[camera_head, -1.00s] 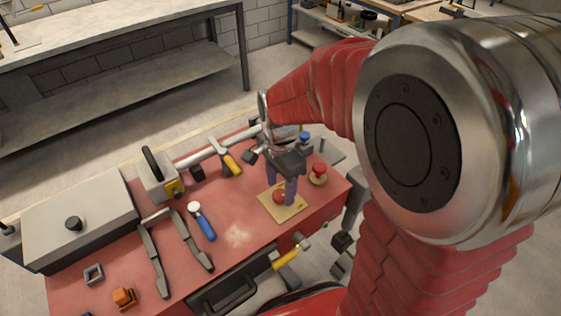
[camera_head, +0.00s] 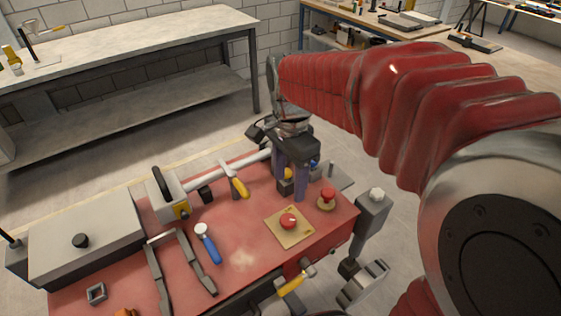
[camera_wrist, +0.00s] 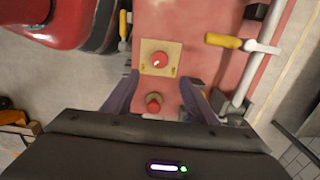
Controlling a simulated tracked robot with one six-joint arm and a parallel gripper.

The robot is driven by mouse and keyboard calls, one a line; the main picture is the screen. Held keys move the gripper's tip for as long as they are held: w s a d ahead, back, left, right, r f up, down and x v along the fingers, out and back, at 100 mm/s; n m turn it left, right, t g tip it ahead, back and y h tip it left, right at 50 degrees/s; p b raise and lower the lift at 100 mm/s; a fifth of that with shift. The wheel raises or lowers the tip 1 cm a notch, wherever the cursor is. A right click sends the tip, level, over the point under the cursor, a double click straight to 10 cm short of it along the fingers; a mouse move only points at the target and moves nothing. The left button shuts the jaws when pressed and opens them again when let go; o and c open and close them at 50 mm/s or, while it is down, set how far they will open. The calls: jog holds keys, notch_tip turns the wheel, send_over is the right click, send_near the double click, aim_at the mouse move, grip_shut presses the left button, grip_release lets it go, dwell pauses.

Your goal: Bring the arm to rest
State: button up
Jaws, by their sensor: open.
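My gripper (camera_head: 291,180) hangs from my red-sleeved arm above the far right part of the red deck. Its two purple-grey fingers point down, apart and empty. In the wrist view my gripper (camera_wrist: 157,88) shows a finger on each side with a gap between them. A red knob on a tan square plate (camera_head: 290,222) lies on the deck in front of the fingers. A second red knob (camera_head: 327,198) stands to their right. In the wrist view the plate (camera_wrist: 160,58) is beyond the fingertips and the second knob (camera_wrist: 154,103) shows between the fingers.
The red deck (camera_head: 255,262) also carries a grey box (camera_head: 85,240), a blue-handled tool (camera_head: 207,244), a yellow-handled hammer (camera_head: 238,184), a white pipe (camera_head: 228,166) and dark bars. A workbench (camera_head: 130,50) stands behind. Open floor lies between them.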

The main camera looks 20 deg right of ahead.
dwell(0.4)
jog(key=s+r+n+t, duration=0.3)
jog(key=s+n+t, duration=0.2)
jog(key=s+n, duration=0.6)
jog(key=shift+s+n+t, duration=0.3)
jog(key=shift+s+n, duration=0.1)
jog(key=shift+n, duration=1.4)
jog(key=shift+r, duration=0.1)
